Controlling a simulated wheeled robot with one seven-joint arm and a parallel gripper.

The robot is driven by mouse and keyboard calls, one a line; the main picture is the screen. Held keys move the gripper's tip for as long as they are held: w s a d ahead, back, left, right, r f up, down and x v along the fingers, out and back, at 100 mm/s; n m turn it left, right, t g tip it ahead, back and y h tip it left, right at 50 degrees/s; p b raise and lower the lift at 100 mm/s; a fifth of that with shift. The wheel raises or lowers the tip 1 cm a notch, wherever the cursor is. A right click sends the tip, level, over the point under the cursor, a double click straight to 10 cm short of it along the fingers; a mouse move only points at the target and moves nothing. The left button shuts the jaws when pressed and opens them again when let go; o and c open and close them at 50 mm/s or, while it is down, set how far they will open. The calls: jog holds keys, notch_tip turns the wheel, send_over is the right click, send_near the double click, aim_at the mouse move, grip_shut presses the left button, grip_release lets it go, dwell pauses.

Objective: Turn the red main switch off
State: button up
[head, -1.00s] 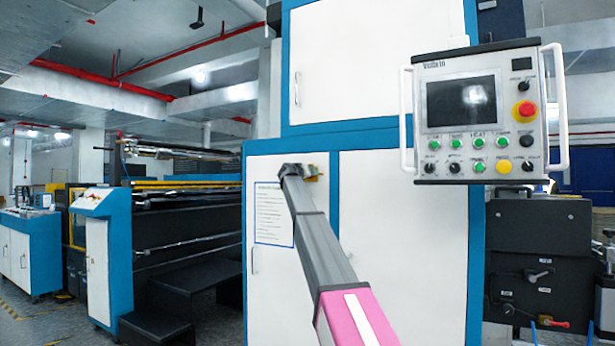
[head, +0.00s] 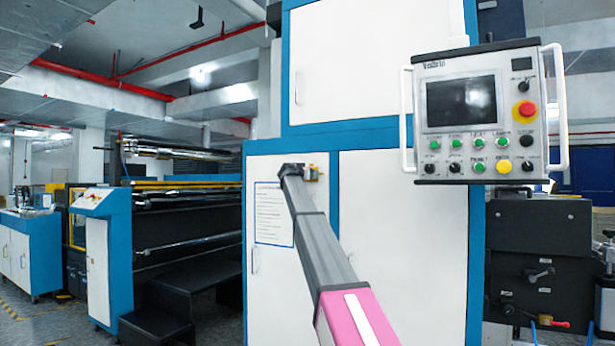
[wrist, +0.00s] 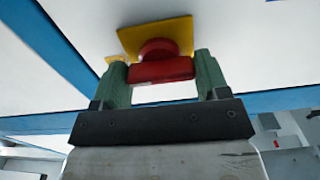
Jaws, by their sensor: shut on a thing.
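The red main switch (wrist: 160,70) sits on a yellow plate (wrist: 183,28) on a white cabinet face in the wrist view. Its red handle bar lies between the two green fingers of my gripper (wrist: 160,64), one at each end. My gripper is shut on this handle. The handle runs across from finger to finger, and the yellow plate looks slightly turned against it. The red switch itself is hidden or too small there.
A control panel (head: 475,115) with a screen, several buttons and a separate red emergency button (head: 524,110) hangs at the right. A paper sheet (head: 269,213) is on the cabinet door left of my arm. A long roller machine (head: 185,220) stands at the left.

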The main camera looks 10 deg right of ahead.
jog(key=o, duration=0.9)
jog(key=shift+o, duration=0.2)
jog(key=v, duration=1.1)
jog(key=shift+w, duration=0.1)
